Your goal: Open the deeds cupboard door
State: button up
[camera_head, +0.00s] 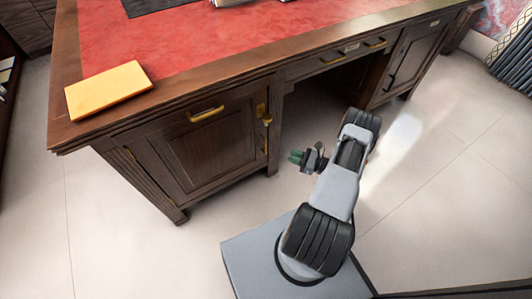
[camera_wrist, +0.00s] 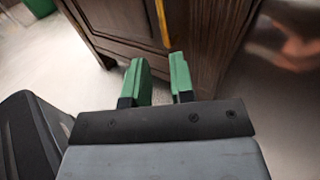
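The desk's left pedestal has a closed dark wood panelled door (camera_head: 205,150) with a hinge on its left edge. An upright brass handle (camera_head: 266,120) stands at its right edge. The right pedestal has another closed door (camera_head: 408,62) with a dark handle (camera_head: 391,82). I cannot read which one is the deeds cupboard. My gripper (camera_head: 296,157) is right of and below the brass handle, apart from it. In the wrist view its green fingers (camera_wrist: 160,72) are parted with nothing between them. A brass upright bar (camera_wrist: 162,22) shows beyond them, against the dark wood (camera_wrist: 120,20).
A brass pull (camera_head: 206,113) is above the left door panel, and drawers (camera_head: 335,58) span the knee space. A yellow folder (camera_head: 107,90) lies on the desktop's left corner. The pale tiled floor (camera_head: 120,240) before the left pedestal is clear.

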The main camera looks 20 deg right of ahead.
aim_at(266, 152)
jog(key=shift+t, duration=0.3)
jog(key=b+x, duration=0.1)
jog(key=x, duration=0.3)
jog(key=f+b+x, duration=0.1)
jog(key=x, duration=0.4)
jog(key=b+x, duration=0.1)
jog(key=x, duration=0.3)
jog(key=shift+w+f, duration=0.2)
jog(key=shift+c, duration=0.5)
grip_shut()
